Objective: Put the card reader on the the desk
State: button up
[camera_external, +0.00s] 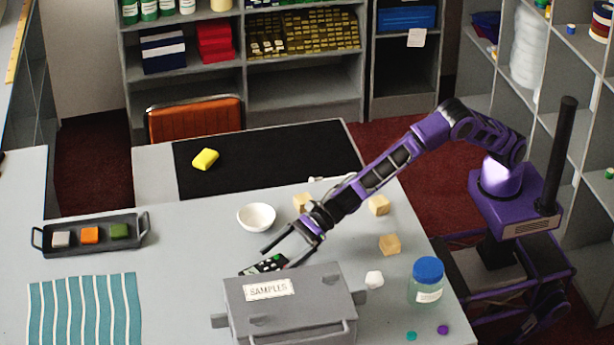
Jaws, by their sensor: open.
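The card reader (262,266) is a dark device with green, white and red marks. It shows just behind the grey box labelled SAMPLES (301,304), which hides its lower part. I cannot tell what it rests on. My gripper (279,256) is open, with its fingers pointing down and left at the card reader. I cannot tell whether the fingers touch it. The grey desk surface (190,285) spreads around the box, and a black mat (275,160) lies on the farther part.
A white bowl (257,217) and wooden blocks (389,244) stand near my arm. A jar with a blue lid (427,282) and a white lump (374,280) are right of the box. A tray (91,247) with coloured blocks is at left. A yellow object (205,159) lies on the mat.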

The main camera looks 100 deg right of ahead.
aim_at(265, 272)
jog(key=shift+p+x, duration=0.65)
jog(key=shift+x, duration=1.9)
jog(key=shift+a, duration=0.15)
